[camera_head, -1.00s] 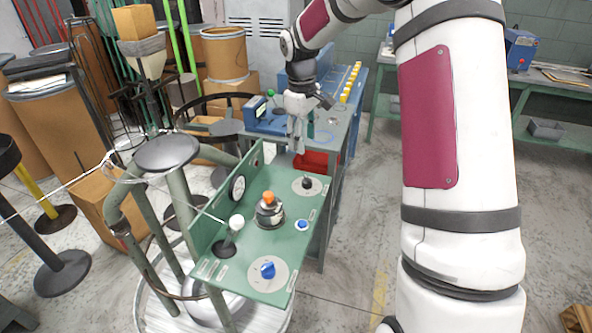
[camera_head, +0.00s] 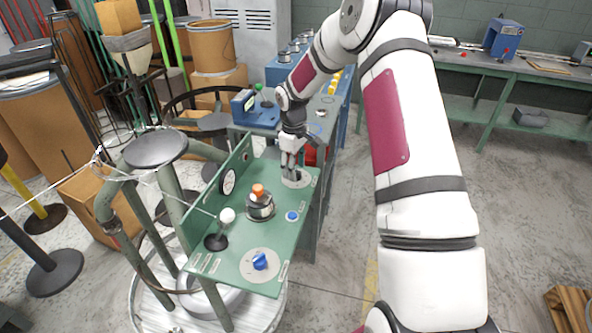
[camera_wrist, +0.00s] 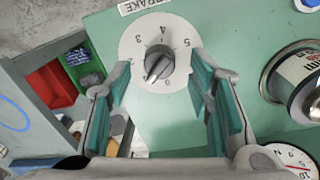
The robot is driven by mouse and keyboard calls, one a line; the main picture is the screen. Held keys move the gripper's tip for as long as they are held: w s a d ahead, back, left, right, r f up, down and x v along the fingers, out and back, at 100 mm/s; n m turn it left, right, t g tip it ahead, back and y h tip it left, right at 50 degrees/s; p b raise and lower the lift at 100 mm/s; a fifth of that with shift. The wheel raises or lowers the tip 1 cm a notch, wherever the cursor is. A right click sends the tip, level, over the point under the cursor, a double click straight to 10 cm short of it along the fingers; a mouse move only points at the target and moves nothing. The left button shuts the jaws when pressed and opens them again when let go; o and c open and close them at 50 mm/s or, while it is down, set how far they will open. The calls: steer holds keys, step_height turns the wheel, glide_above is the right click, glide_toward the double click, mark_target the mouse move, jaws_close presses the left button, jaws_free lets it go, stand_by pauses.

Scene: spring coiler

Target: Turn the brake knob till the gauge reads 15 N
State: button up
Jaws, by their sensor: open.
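The brake knob (camera_wrist: 157,64) is a dark grey knob on a white dial (camera_wrist: 177,25) marked 0 to 5, under a BRAKE label. Its pointer faces the lower left, near the 1. My gripper (camera_wrist: 160,72) is open, its teal-padded fingers on either side of the knob with gaps between. In the head view my gripper (camera_head: 291,162) is above the dial (camera_head: 297,182) at the panel's far end and mostly hides the knob. The gauge (camera_head: 228,181) stands on the panel's upright left plate, too small to read. It is cut off in the wrist view (camera_wrist: 286,165); its needle reading is unclear.
The green panel (camera_head: 215,250) carries an orange-topped spool (camera_head: 259,207), a white ball lever (camera_head: 226,215), a blue button (camera_head: 292,216) and a blue knob (camera_head: 260,261). A red bin (camera_wrist: 52,92) lies beyond the panel edge.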

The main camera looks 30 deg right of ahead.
steer(key=shift+f, duration=0.9)
jaws_close()
steer(key=shift+w+m, duration=0.1)
steer(key=shift+m, duration=0.3)
steer(key=m+b, duration=0.2)
steer(key=m, duration=0.2)
steer(key=shift+b, duration=0.3)
steer(key=m+b, duration=0.2)
steer(key=m, duration=0.2)
steer(key=shift+d+m, duration=0.1)
steer(key=shift+m, duration=0.3)
steer(key=shift+b, duration=0.3)
